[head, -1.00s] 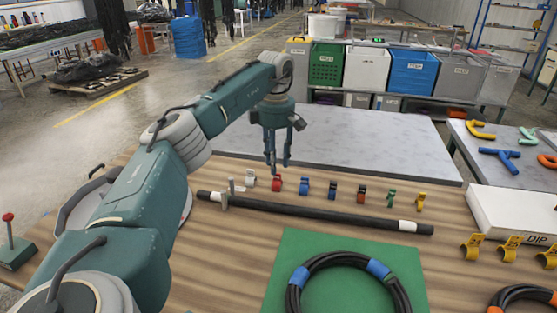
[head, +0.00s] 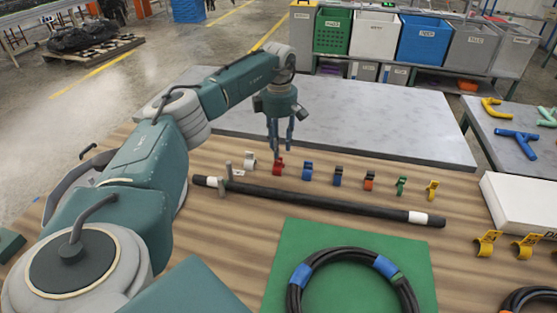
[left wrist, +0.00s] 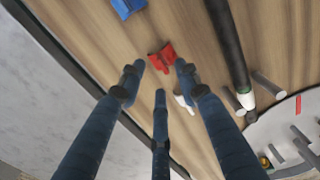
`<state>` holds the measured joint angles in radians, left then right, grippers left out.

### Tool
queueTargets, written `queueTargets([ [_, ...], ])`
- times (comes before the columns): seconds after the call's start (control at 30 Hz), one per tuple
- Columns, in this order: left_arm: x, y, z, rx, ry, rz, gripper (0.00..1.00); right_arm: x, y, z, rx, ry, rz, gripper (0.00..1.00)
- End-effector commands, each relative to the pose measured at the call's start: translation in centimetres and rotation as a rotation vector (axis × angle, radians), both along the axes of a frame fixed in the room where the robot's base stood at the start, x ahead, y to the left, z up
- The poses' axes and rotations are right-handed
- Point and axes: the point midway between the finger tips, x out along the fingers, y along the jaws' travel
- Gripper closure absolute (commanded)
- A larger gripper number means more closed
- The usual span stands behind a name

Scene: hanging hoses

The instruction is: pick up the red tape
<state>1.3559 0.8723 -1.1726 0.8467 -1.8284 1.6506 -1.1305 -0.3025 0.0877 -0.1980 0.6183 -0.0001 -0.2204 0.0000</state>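The red tape (head: 278,168) stands on the wooden table in a row of small coloured tapes, between a white one and a blue one. My left gripper (head: 281,150) is just above it, fingers pointing down. In the left wrist view the red tape (left wrist: 161,56) shows beyond the fingertips of my left gripper (left wrist: 160,72). The fingers are spread and hold nothing. Whether a fingertip touches the tape I cannot tell. My right gripper is not in view.
The white tape (head: 249,161) and the blue tape (head: 307,171) stand close on either side. A black hose (head: 320,203) with white ends lies in front of the row. A green mat (head: 415,262) with a coiled hose is nearer. A grey tabletop (head: 360,125) is behind.

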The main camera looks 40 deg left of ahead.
Motion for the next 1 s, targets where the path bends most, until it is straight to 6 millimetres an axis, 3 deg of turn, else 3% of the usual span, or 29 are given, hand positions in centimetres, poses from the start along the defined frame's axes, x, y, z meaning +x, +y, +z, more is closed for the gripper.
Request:
queueTargets([
  [0.2,-0.1,-0.1,-2.9,0.0,0.002,0.0,0.67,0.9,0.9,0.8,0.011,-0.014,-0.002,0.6],
  [0.47,-0.1,0.0,-3.4,0.0,0.0,0.0,0.67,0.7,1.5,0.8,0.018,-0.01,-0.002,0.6],
  [0.5,-0.1,0.0,-3.4,0.0,0.0,0.0,0.69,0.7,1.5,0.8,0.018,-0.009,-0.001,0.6],
  [0.67,-0.1,0.0,-3.4,0.0,0.0,0.0,1.0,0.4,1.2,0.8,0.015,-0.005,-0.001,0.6],
  [1.0,-0.1,0.0,-3.3,0.0,0.0,0.0,1.0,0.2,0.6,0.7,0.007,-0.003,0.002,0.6],
])
